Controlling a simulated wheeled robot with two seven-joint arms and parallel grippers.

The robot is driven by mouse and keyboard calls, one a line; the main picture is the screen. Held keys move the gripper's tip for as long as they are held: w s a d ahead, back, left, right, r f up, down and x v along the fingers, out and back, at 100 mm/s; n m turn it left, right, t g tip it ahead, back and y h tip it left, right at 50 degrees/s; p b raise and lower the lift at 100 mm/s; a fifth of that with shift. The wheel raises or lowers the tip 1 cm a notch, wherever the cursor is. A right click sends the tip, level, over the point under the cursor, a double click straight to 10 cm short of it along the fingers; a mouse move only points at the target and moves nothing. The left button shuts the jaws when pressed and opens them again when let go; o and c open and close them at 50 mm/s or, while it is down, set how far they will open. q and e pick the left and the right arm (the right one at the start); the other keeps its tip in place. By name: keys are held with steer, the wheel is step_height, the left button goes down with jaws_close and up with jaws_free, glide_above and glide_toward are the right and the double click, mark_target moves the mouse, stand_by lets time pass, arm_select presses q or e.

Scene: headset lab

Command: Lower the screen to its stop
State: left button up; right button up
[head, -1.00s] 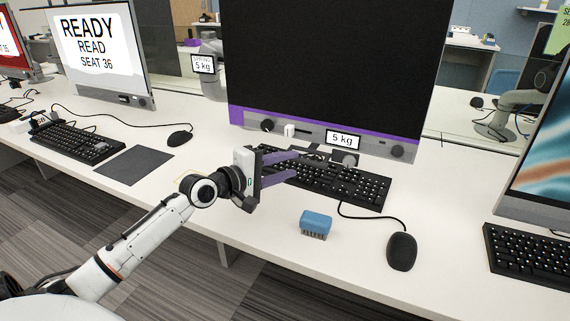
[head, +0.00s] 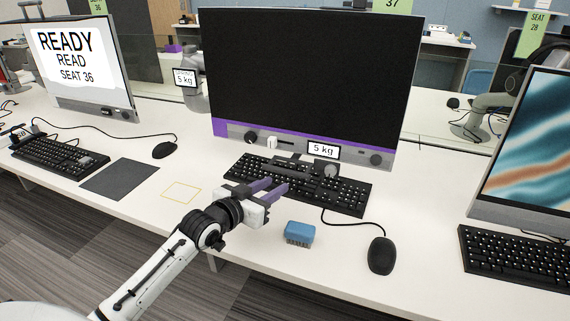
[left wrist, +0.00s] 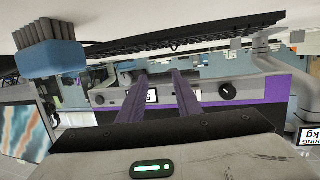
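The screen (head: 310,75) is a large upright black monitor with a purple stripe and a grey lower bezel (head: 290,148). The bezel carries round knobs, a white slider (head: 272,142) and a "5 kg" label (head: 323,150). A dark grey bar (head: 300,167) lies just below it, over the keyboard's back edge. My left gripper (head: 278,184) has its purple fingers apart and empty, over the keyboard's front edge and short of the bezel. In the left wrist view the fingers (left wrist: 160,71) show a gap, with the bezel (left wrist: 215,92) beyond. My right gripper is out of view.
A black keyboard (head: 340,194) lies under the screen. A blue brush (head: 299,233) and a black mouse (head: 381,256) stand near the table's front edge. A yellow outlined square (head: 182,191) and a dark mat (head: 119,179) lie left. Neighbouring monitors flank the seat.

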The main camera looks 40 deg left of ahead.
mark_target(285, 173)
arm_select(q)
steer(key=m, duration=0.2)
steer(key=m+p, duration=0.1)
steer(key=shift+s+d+r+m, duration=0.25)
steer(key=shift+d+r+m, duration=0.05)
steer(key=shift+d, duration=0.05)
steer(key=m, duration=0.1)
steer(key=m+y, duration=0.1)
steer(key=m, duration=0.1)
steer(key=shift+s+d+r+p, duration=0.15)
steer(key=shift+s+r+p, duration=0.05)
steer(key=shift+p, duration=0.15)
steer(key=w+m, duration=0.3)
steer(key=w+a+m+y, duration=0.1)
steer(key=w+m, duration=0.1)
steer(key=m, duration=0.1)
steer(key=w+f+m+y, duration=0.1)
steer(key=w+m, duration=0.2)
steer(key=shift+w+a+p, duration=0.3)
steer(key=shift+a+p, duration=0.05)
steer(key=shift+p, duration=0.05)
steer(key=shift+c, duration=0.4)
jaws_close()
